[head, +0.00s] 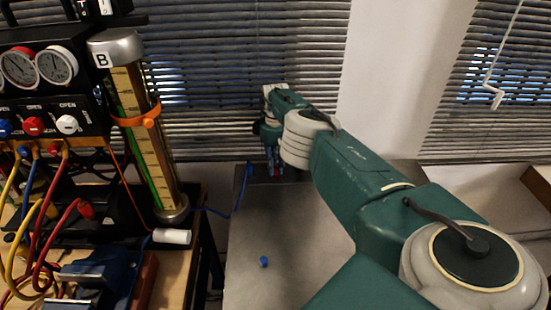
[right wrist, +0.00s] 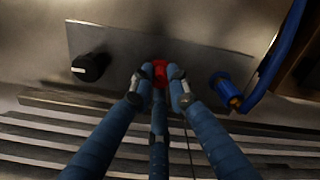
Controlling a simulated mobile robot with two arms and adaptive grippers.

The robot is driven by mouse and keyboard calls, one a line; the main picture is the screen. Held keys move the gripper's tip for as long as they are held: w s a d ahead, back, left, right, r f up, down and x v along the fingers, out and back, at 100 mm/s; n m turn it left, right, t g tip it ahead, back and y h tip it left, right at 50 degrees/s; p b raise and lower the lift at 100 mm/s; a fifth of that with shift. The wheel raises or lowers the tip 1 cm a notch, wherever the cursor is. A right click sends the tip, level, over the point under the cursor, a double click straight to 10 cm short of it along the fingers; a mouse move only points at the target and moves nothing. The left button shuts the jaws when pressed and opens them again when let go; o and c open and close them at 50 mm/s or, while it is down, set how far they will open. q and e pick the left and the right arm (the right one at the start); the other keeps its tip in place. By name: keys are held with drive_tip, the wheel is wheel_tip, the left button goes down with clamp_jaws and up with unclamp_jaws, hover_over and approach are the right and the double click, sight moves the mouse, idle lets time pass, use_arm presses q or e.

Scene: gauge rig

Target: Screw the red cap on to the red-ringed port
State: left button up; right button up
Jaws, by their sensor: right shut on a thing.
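My right gripper (head: 273,166) is at the far end of the grey table, over a flat metal panel (head: 292,178). In the right wrist view its fingers (right wrist: 160,84) close around a small red piece, which looks like the red cap (right wrist: 160,69). The cap is against or just above the panel; I cannot tell which. The red-ringed port is not distinguishable; the fingers and cap may hide it. My left gripper is not in view.
On the panel, a black knob (right wrist: 91,67) is left of the fingers and a blue hose fitting (right wrist: 226,89) is right. A small blue cap (head: 263,262) lies on the grey table (head: 290,235). A gauge rig (head: 40,95) and glass column (head: 148,135) stand left.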

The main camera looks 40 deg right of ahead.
drive_tip(key=o, duration=0.6)
